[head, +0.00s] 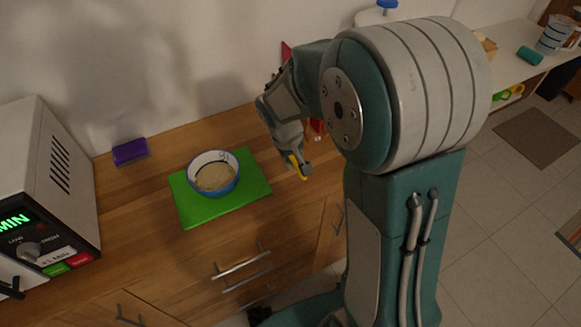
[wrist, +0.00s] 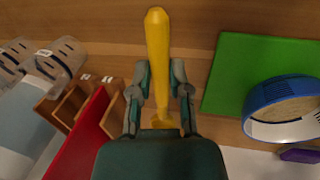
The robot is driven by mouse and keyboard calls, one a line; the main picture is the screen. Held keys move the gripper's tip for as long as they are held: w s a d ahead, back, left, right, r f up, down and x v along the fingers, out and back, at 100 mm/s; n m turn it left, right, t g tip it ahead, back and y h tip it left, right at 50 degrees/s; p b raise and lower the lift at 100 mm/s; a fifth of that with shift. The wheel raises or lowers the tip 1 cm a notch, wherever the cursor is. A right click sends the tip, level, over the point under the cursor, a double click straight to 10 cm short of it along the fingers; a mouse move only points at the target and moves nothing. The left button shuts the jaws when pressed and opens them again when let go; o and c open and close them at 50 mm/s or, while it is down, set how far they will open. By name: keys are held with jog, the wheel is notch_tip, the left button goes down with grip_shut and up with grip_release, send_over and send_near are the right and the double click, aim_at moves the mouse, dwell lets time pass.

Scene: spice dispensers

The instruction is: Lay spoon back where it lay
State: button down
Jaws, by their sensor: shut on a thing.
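A yellow spoon (wrist: 157,45) is held between the fingers of my gripper (wrist: 160,98) in the wrist view. Its long narrow part points away from the palm, and its other end is between the fingers near the palm. In the head view my gripper (head: 292,150) is over the wooden counter, right of the green board, with a bit of the yellow spoon (head: 297,166) showing at its tip. I cannot tell whether the spoon touches the counter.
A blue and white bowl (head: 213,173) with pale contents stands on the green board (head: 253,190). A purple item (head: 130,151) lies behind it, and a microwave (head: 45,180) is at left. In the wrist view, a red item (wrist: 82,142), wooden compartments (wrist: 72,105) and clear containers (wrist: 58,62) are left of my gripper.

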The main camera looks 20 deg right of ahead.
send_over(292, 173)
jog(key=f, duration=0.5)
jog(key=shift+s+a+f, duration=0.1)
jog(key=shift+a+f, duration=0.15)
jog(key=shift+f, duration=0.05)
jog(key=shift+a+x, duration=0.15)
jog(key=shift+x, duration=0.6)
jog(key=shift+a+x, duration=0.15)
jog(key=shift+x, duration=0.55)
jog(key=shift+f, duration=0.2)
jog(key=c, duration=0.6)
grip_release()
jog(key=shift+s, duration=0.1)
